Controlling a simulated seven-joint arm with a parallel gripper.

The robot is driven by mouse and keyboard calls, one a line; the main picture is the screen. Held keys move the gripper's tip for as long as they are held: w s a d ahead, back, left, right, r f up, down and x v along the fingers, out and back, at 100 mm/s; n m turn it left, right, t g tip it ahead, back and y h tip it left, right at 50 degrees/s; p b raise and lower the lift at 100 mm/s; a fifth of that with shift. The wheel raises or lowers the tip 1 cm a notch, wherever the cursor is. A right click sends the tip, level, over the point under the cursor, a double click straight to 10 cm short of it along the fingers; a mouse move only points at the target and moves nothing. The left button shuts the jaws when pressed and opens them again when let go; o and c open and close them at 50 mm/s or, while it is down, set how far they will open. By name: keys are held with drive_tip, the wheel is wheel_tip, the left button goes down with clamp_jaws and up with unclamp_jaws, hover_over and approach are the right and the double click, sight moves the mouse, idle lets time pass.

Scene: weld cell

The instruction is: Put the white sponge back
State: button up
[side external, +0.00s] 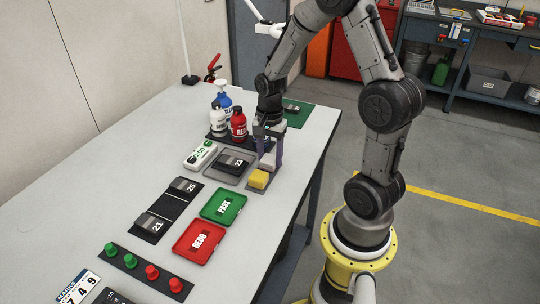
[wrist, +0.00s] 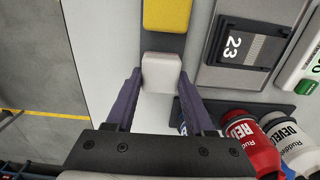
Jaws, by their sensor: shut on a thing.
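The white sponge (wrist: 162,73) is between my gripper's fingertips (wrist: 161,80) in the wrist view, and my gripper is shut on it. In the side external view my gripper (side external: 268,160) points down at the far end of the narrow grey sponge tray (wrist: 168,45), and the white sponge is mostly hidden by the fingers. The yellow sponge (side external: 258,179) sits on the near part of that tray, and shows at the top of the wrist view (wrist: 166,14). I cannot tell whether the white sponge touches the tray or is just above it.
Left of the tray is a grey holder with a block marked 23 (side external: 235,161). Red (side external: 238,126), white and blue bottles stand close behind my gripper. A green PASS tray (side external: 223,206) and red REDO tray (side external: 199,241) lie nearer. The table's right edge is close.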

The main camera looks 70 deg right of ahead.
sight(270, 157)
drive_tip(key=shift+f, duration=0.15)
drive_tip(key=o, duration=1.3)
wheel_tip(270, 157, up, 11)
drive_tip(key=s+a+r+n+t, duration=0.5)
drive_tip(key=s+a+r+n, duration=0.3)
drive_tip(key=n, duration=1)
drive_tip(key=shift+s+a+t, duration=0.3)
drive_tip(key=shift+s+a, duration=1.55)
drive_tip(key=shift+a, duration=1.45)
drive_tip(key=shift+r, duration=0.1)
